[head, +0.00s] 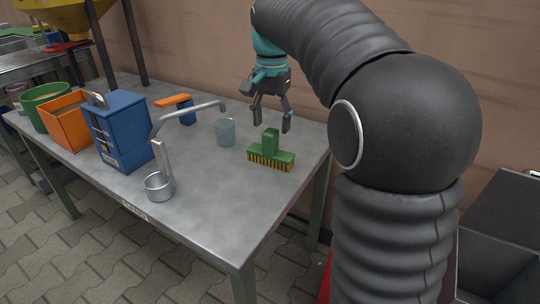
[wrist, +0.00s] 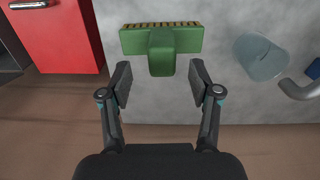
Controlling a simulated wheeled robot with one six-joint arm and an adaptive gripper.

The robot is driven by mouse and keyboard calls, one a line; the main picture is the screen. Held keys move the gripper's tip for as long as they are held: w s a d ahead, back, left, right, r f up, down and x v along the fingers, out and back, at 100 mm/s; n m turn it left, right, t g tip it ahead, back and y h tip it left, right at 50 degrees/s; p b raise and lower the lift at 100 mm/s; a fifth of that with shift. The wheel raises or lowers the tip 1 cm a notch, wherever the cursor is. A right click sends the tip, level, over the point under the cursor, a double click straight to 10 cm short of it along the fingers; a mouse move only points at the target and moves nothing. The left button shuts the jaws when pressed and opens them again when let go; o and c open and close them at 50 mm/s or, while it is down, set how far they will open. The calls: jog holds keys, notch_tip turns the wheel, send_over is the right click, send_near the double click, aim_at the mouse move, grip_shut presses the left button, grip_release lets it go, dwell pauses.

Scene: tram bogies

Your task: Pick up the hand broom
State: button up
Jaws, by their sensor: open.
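The hand broom (head: 270,152) has a green block, a green upright grip and yellow-brown bristles. It stands bristles down on the grey metal table (head: 220,190), near the right edge. My gripper (head: 271,126) is open and empty above and just behind the broom in the head view. In the wrist view the broom (wrist: 161,42) lies ahead of my open gripper (wrist: 160,84). Its grip points toward the space between the two fingers, and I see no contact.
A clear bluish cup (head: 225,132) stands left of the broom. Further left are a metal ladle (head: 160,182), a blue box (head: 122,130), an orange bin (head: 68,122) and a green pot (head: 45,106). A wall (head: 205,50) runs behind the table. A red cabinet (wrist: 58,38) shows beside the table.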

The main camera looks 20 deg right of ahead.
aim_at(271, 142)
jog(key=shift+w+a+f+b, duration=0.1)
jog(key=shift+f+b, duration=0.5)
jog(key=shift+f, duration=2.5)
grip_shut()
